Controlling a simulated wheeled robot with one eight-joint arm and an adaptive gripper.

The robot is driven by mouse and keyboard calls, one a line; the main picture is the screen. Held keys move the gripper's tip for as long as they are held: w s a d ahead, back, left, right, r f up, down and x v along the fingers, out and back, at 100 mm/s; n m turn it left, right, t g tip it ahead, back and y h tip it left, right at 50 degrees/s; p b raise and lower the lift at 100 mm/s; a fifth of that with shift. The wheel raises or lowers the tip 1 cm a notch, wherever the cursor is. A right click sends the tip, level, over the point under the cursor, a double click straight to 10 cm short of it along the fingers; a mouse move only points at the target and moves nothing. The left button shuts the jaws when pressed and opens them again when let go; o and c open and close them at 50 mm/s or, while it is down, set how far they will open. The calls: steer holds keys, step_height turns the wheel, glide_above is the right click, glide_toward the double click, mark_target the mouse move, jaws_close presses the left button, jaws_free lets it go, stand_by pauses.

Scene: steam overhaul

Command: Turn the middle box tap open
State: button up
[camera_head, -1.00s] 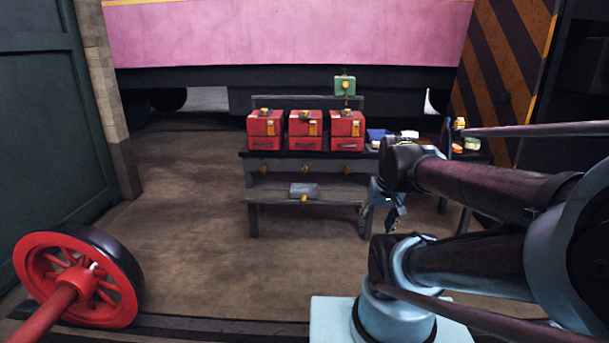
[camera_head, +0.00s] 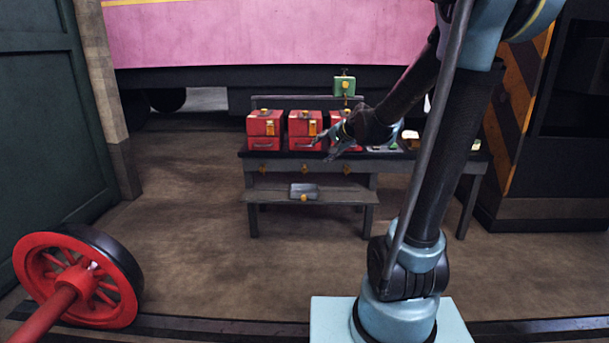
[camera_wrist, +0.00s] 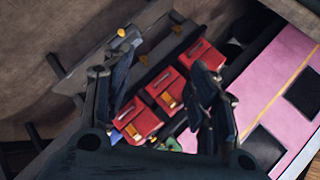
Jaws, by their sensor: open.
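The middle red box (camera_head: 301,131) stands on the bench between two other red boxes. Brass fittings show on its top and front, and a brass knob (camera_head: 304,168) is on the bench front below it. Which of these is the tap, and how it is turned, I cannot tell. My gripper (camera_head: 325,149) is open and empty, in front of the gap between the middle and right boxes in the head view. In the wrist view my gripper (camera_wrist: 165,58) has its fingers spread, with the middle box (camera_wrist: 162,84) visible between them. The right red box (camera_head: 343,121) is partly hidden by my arm.
The left red box (camera_head: 263,131) is beside the middle one. A small green box (camera_head: 344,85) stands above the bench back. A grey item (camera_head: 303,190) lies on the lower shelf. A red wheel (camera_head: 75,280) is at lower left. The floor before the bench is clear.

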mark_target(304, 170)
steer(key=w+a+f+m+t, duration=0.1)
steer(key=w+a+m+t, duration=0.2)
steer(key=w, duration=0.6)
steer(key=w+a+f+m+t+y, duration=0.1)
steer(key=w+a+f+m+t, duration=0.15)
steer(key=w+m, duration=0.45)
steer(key=w+a+f+m+t, duration=0.15)
steer(key=w+a, duration=0.25)
steer(key=w, duration=0.7)
steer(key=w+f+m+t+h, duration=0.1)
steer(key=w+f+m+h, duration=0.3)
steer(key=f+m, duration=0.75)
steer(key=w+f+m+t+h, duration=0.1)
steer(key=w+f+m+h, duration=0.4)
steer(key=f, duration=1.1)
steer(key=w, duration=0.5)
steer(key=w+y, duration=0.1)
steer(key=w, duration=0.5)
steer(key=w+y, duration=0.1)
steer(key=w, duration=0.4)
steer(key=shift+w+a+r+m, duration=0.15)
steer(key=shift+r+m, duration=0.1)
steer(key=shift+m, duration=0.15)
steer(key=shift+c, duration=0.5)
steer(key=c, duration=0.9)
